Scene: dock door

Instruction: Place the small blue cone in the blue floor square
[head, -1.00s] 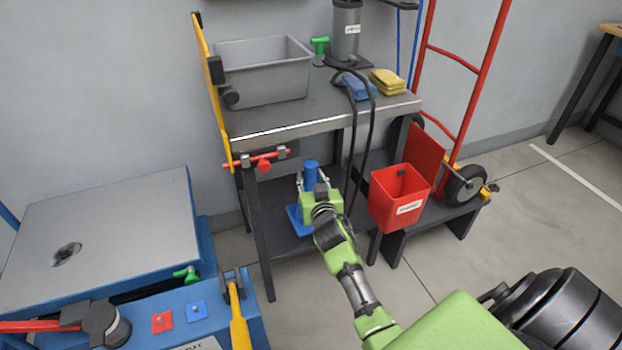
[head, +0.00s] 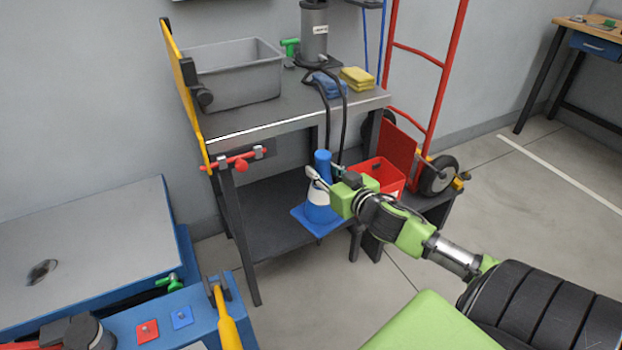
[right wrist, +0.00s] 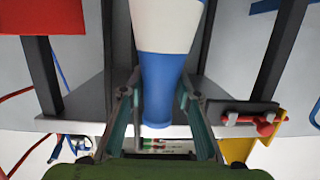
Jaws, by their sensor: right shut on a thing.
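The small blue cone (head: 318,214) has a white band and a square blue base. It stands roughly upright in front of the lower shelf of the grey bench, and I cannot tell whether its base touches anything. My right gripper (head: 330,183) is shut on its upper part. In the right wrist view the cone (right wrist: 167,25) shows upside down, its blue top between the two fingers (right wrist: 156,98). The blue floor square is not visible in these views. My left gripper is not in view.
The bench (head: 265,120) carries a grey bin (head: 235,82) and cloths. A blue lift table (head: 100,250) stands left. Open floor (head: 520,230) lies right.

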